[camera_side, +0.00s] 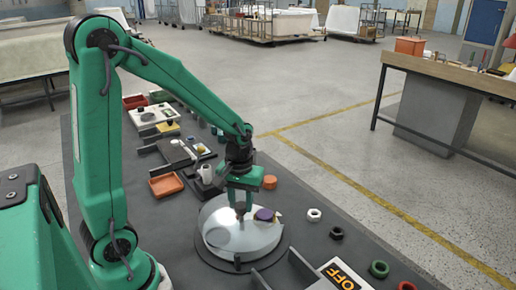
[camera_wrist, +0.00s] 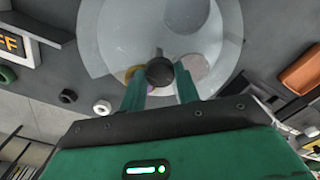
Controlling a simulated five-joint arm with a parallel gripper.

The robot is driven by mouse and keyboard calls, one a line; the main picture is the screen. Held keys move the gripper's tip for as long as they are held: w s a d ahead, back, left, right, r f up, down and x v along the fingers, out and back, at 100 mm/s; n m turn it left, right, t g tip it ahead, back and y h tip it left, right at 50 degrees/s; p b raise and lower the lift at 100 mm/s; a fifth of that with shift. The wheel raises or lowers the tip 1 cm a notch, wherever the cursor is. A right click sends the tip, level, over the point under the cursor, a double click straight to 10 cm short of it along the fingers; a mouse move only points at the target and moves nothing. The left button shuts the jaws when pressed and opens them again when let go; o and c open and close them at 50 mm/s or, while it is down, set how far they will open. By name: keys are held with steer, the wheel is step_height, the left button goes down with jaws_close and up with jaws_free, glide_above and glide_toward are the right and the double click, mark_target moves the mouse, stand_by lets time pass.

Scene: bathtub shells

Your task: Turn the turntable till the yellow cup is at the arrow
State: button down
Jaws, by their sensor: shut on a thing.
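The turntable (camera_side: 222,246) is a pale grey disc on a dark base in the side view. Its disc also fills the top of the wrist view (camera_wrist: 110,38). My gripper (camera_side: 241,209) reaches down to it from above. In the wrist view its green fingers (camera_wrist: 160,86) are shut on a dark round knob (camera_wrist: 160,71) over the disc. A purple round thing (camera_side: 264,214) sits at the disc's right side. A small yellowish patch (camera_wrist: 131,72) shows beside the left finger; I cannot tell whether it is the yellow cup. I cannot make out the arrow.
An orange round thing (camera_side: 270,182) stands behind the turntable. A white nut (camera_side: 314,215), a black nut (camera_side: 336,233) and a green ring (camera_side: 379,269) lie to the right. An OFF sign (camera_side: 344,276) is at the front. An orange tray (camera_side: 166,185) lies behind left.

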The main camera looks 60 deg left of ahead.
steer(key=shift+n, duration=0.6)
steer(key=c, duration=1)
jaws_free()
steer(key=shift+c, duration=0.2)
steer(key=shift+r, duration=0.1)
steer(key=shift+r, duration=3.85)
steer(key=s+d+r+m+t, duration=0.5)
steer(key=s+r+m, duration=0.2)
steer(key=s+m, duration=0.2)
steer(key=shift+r+t, duration=0.3)
